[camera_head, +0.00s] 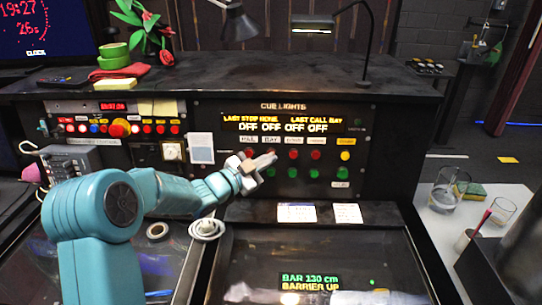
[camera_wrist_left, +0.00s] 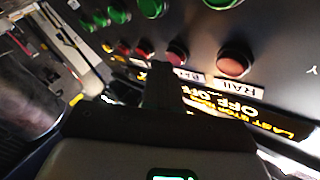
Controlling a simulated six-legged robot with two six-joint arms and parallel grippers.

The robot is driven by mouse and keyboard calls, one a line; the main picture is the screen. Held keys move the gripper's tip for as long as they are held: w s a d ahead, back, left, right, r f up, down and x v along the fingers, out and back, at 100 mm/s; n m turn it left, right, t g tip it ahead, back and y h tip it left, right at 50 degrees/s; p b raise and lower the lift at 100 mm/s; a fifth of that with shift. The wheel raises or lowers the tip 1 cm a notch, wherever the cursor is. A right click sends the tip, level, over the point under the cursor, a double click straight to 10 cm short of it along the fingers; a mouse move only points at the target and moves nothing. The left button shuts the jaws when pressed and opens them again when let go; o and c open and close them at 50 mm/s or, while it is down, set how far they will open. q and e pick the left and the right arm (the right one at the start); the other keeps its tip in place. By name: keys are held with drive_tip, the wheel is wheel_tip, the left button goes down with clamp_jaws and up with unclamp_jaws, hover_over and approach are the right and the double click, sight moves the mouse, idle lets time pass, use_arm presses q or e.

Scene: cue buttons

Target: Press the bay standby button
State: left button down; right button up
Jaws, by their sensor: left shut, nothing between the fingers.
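The cue lights panel (camera_head: 355,185) has a row of red buttons above a row of green ones. In the left wrist view the red button by the BAY label (camera_wrist_left: 177,52) sits beside the red button by the RAIL label (camera_wrist_left: 234,60). My left gripper (camera_head: 266,160) is shut and empty, its tip in front of the BAY column, largely hiding that red button in the head view. In the left wrist view the fingers (camera_wrist_left: 158,85) end close to the BAY red button, slightly to its left. I cannot tell whether they touch. My right gripper is not in view.
The panel display (camera_head: 285,123) reads OFF several times. A yellow button (camera_head: 346,142) sits at the right end. Another button panel (camera_head: 115,127) is at left. A desk lamp (camera_head: 365,50) stands on the shelf above. Glasses (camera_head: 448,185) stand on the white table at right.

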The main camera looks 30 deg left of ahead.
use_arm(q)
drive_tip(key=shift+w+a, duration=0.2)
drive_tip(key=shift+w, duration=0.1)
idle(0.7)
idle(0.3)
drive_tip(key=shift+s+d+r+b, duration=0.1)
drive_tip(key=shift+s+d+b, duration=0.35)
drive_tip(key=shift+s+b, duration=0.2)
drive_tip(key=shift+s, duration=0.1)
drive_tip(key=s+d, duration=0.1)
drive_tip(key=s+b, duration=0.1)
drive_tip(key=s+d+b, duration=0.1)
drive_tip(key=s, duration=0.1)
drive_tip(key=shift+d+r, duration=0.3)
drive_tip(key=shift+r, duration=0.1)
idle(0.6)
